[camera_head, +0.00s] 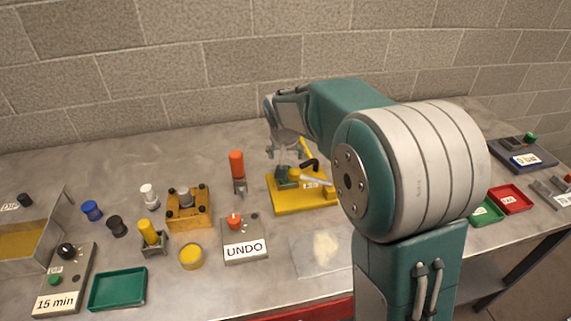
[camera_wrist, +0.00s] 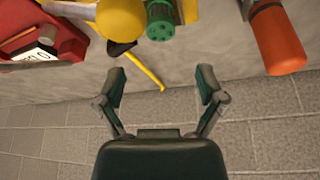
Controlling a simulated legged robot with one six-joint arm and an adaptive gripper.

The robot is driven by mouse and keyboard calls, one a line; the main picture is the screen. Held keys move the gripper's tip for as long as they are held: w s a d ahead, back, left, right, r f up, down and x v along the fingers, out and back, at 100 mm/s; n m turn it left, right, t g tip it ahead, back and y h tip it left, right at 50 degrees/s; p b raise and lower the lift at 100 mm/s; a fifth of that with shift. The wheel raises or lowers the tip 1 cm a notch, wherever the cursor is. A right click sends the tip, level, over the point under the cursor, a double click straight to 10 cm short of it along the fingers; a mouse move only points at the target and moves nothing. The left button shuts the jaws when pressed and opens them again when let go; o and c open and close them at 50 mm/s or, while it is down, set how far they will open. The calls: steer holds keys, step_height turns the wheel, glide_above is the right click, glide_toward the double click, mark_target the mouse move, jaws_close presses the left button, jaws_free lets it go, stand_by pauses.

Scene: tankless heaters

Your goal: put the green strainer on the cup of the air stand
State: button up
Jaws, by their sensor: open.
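The yellow air stand (camera_head: 285,203) stands mid-bench in the head view, partly behind my arm. In the wrist view a green, round-ended piece with small dark holes, which looks like the strainer (camera_wrist: 159,20), is at the top centre beside a rounded yellow part (camera_wrist: 116,18). Whether it rests on the cup cannot be told. My gripper (camera_wrist: 162,82) is open and empty, its two fingers spread below the green piece in the picture and apart from it. In the head view my gripper is above the stand, partly hidden by my arm.
An orange-handled tool (camera_head: 237,165) stands left of the air stand; it also shows in the wrist view (camera_wrist: 277,38). A thin yellow rod (camera_wrist: 140,62) and black lever are close to my fingers. The UNDO box (camera_head: 244,240) is in front. A block wall is behind.

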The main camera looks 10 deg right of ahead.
steer(key=s+d+r+n, duration=0.1)
steer(key=s+r, duration=0.3)
steer(key=s, duration=0.4)
steer(key=s+r, duration=0.5)
steer(key=s, duration=0.3)
steer(key=s+f+n+t+y, duration=0.1)
steer(key=s+f+n, duration=0.1)
steer(key=s, duration=1.3)
steer(key=shift+s, duration=0.25)
steer(key=shift+a, duration=0.1)
